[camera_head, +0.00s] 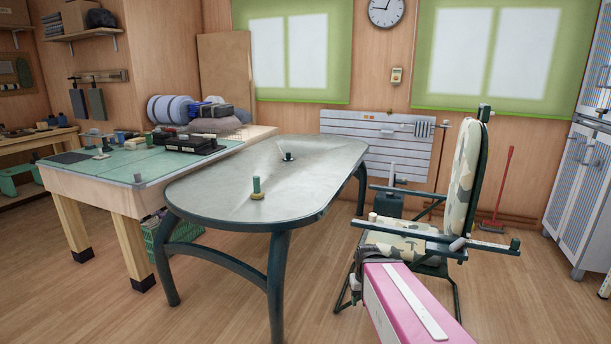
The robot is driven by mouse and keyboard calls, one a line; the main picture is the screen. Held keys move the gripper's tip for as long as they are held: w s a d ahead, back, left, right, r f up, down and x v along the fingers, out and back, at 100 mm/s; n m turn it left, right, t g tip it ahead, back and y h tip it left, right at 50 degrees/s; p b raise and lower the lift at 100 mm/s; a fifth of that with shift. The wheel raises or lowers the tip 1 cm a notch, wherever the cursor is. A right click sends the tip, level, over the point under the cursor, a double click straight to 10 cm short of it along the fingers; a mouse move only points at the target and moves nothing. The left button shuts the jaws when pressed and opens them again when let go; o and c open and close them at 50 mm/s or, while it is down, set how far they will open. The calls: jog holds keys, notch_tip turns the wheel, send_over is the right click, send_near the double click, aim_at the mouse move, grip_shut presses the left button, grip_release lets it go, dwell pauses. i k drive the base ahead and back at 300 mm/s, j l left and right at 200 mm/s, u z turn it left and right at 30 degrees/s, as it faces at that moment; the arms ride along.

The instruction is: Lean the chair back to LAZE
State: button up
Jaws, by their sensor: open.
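The chair (466,172) stands right of the oval table, with a camouflage-patterned seat (405,245), a tall padded back and a dark green frame. Its back is near upright and tilts slightly to the right. Two dark armrest bars run across the seat, the nearer one (425,234) with a green end at the right. Small pale pieces sit along the nearer bar. No LAZE marking is readable. A pink, white-striped arm link of mine reaches up to the chair's front and hides part of the seat and legs.
The oval grey-green table (225,185) stands left of the chair, close to a cluttered workbench (75,170). A red broom (498,195) leans at the back wall, and a striped cabinet (580,190) stands far right. Floor is clear between chair and cabinet.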

aim_at(471, 158)
jog(key=z, duration=1)
jog(key=i+l+u, duration=0.15)
jog(key=l, duration=0.25)
jog(key=i+l+u, duration=0.1)
jog(key=l, duration=0.3)
jog(key=i, duration=0.1)
